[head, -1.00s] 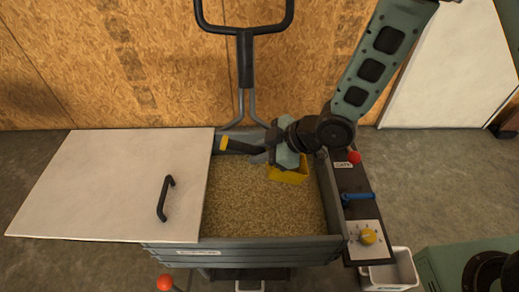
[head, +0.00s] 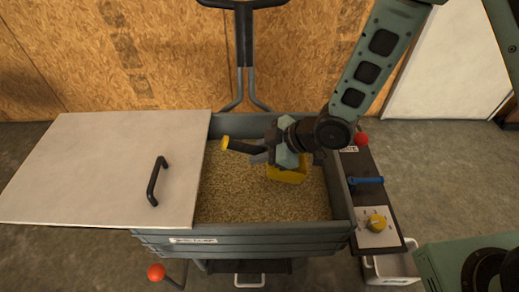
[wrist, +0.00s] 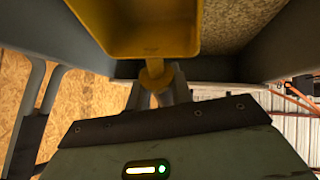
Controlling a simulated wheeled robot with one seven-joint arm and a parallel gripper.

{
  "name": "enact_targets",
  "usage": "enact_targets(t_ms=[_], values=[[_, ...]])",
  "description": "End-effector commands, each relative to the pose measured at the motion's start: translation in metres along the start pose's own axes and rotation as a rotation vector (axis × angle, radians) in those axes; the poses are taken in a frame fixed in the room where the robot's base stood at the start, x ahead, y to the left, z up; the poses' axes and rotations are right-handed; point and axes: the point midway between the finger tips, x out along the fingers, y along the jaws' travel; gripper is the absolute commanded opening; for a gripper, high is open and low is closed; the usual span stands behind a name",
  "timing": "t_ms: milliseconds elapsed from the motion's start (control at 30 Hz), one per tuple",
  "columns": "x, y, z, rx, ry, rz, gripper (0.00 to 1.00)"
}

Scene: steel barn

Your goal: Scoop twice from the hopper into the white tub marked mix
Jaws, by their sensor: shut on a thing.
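The open hopper (head: 344,215) holds a bed of pale grain (head: 235,195). My gripper (head: 268,153) is over its back right part, shut on the handle of a yellow scoop (head: 287,174). The black handle, with a yellow end, points left. The scoop's bowl hangs over the grain; I cannot tell whether it touches. In the wrist view the scoop (wrist: 150,40) shows a mostly bare yellow inside with a few grains near its edge. A white tub (head: 392,268) stands low at the right, partly hidden by the panel; I see no readable marking.
A white lid (head: 95,170) with a black handle covers the hopper's left side. On the right, a dark panel (head: 385,215) carries a red knob, a blue lever and a yellow dial. A red ball knob (head: 156,272) sticks out at front left. A wooden wall stands behind.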

Motion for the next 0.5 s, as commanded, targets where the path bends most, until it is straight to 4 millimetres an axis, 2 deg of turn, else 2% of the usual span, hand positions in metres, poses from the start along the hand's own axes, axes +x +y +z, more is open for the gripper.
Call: enact_targets(t_ms=[500], values=[[0.029,-0.011,0.03,0.0,0.0,-0.001,0.04]])
